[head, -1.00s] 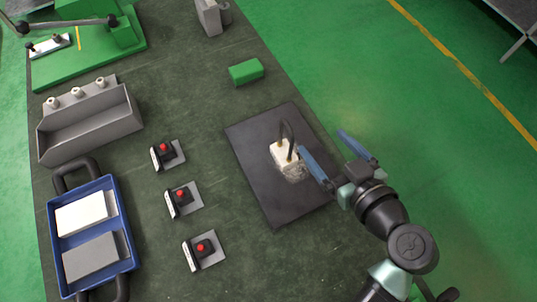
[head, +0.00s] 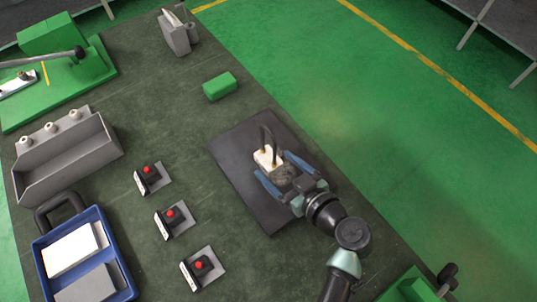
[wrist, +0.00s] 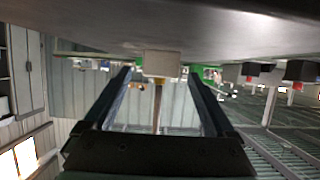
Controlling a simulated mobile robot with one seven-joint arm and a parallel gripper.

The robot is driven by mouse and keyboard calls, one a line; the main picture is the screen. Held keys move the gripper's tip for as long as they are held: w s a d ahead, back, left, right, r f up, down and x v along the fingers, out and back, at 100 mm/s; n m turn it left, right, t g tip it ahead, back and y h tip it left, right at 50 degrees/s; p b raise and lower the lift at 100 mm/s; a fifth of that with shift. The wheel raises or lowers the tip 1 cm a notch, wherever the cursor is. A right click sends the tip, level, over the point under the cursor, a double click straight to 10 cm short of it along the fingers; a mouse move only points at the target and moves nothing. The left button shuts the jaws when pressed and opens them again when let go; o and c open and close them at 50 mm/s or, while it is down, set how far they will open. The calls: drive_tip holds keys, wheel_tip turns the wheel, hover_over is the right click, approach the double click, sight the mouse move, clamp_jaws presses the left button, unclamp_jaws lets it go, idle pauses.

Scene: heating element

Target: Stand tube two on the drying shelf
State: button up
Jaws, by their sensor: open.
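A white block (head: 264,158) with a dark looped tube (head: 270,138) rising from it sits on a dark mat (head: 240,150). A grey fuzzy-looking patch (head: 285,173) shows next to the block. My gripper (head: 272,163) is open, low over the mat, its blue fingers on either side of the block. In the wrist view, the pale block (wrist: 162,64) shows between the open fingers with a brass-coloured rod (wrist: 157,100); contact with the fingers cannot be told. No number marks any tube. A grey shelf-like box (head: 75,160) with several white round fittings stands at left.
Three red-button switches, one being the middle switch (head: 173,217), stand left of the mat. A blue tray (head: 118,262) with two blocks is at lower left. A green block (head: 220,86) lies beyond the mat. A green press base (head: 88,75) stands at upper left.

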sight(268, 149)
drive_tip(key=shift+x, duration=1.7)
clamp_jaws()
